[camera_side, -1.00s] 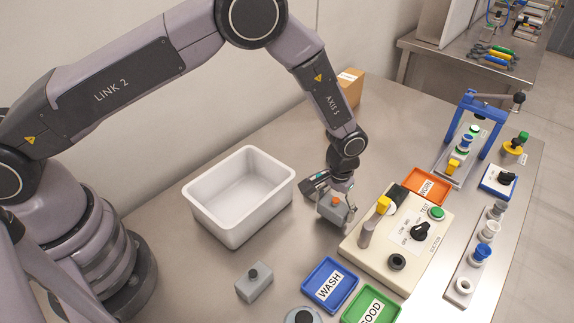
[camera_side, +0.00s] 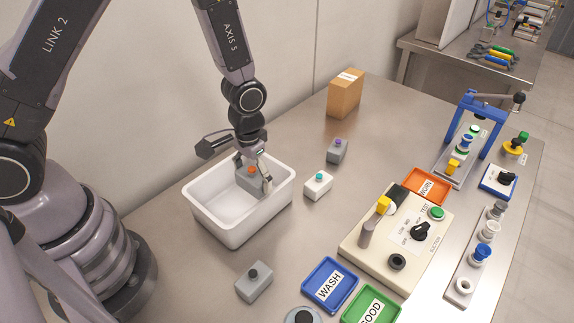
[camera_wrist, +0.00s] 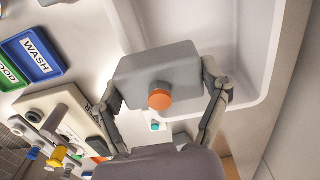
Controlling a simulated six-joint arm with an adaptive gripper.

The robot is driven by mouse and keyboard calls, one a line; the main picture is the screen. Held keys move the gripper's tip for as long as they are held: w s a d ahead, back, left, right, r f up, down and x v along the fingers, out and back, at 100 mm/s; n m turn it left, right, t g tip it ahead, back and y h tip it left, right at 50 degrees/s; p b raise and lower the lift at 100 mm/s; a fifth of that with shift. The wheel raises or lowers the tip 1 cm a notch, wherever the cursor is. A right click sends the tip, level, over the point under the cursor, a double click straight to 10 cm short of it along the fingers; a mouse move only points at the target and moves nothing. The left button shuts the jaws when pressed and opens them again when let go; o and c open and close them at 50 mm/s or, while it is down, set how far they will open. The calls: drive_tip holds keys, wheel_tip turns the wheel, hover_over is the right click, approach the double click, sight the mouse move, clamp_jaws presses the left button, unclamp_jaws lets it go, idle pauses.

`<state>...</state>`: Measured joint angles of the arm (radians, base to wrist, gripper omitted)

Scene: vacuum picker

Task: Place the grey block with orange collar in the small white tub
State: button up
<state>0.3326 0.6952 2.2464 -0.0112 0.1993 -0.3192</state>
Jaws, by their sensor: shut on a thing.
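The grey block with orange collar (camera_wrist: 160,70) is between the fingers of my gripper (camera_wrist: 165,92) in the wrist view, its orange part facing the camera. In the side view my gripper (camera_side: 256,186) is shut on the block (camera_side: 247,183), over the white tub (camera_side: 213,229). The block is within the tub's outline; I cannot tell whether it touches the tub floor. The tub's walls also show behind the block in the wrist view (camera_wrist: 262,50).
A white block with a teal top (camera_side: 318,186) and a grey block with a purple top (camera_side: 337,151) stand right of the tub. A grey block with a black top (camera_side: 254,284) is in front. The blue WASH tray (camera_side: 329,284) and control box (camera_side: 385,262) lie further right.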

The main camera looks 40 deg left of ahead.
sight(243, 206)
drive_tip(key=a+f, duration=0.1)
drive_tip(key=f, duration=0.2)
drive_tip(key=a+f, duration=0.2)
drive_tip(key=f, duration=0.1)
drive_tip(key=a+f, duration=0.1)
drive_tip(key=f, duration=0.2)
drive_tip(key=shift+a+f, duration=0.3)
drive_tip(key=shift+f, duration=0.1)
drive_tip(key=o, duration=1.2)
drive_tip(key=shift+f, duration=0.1)
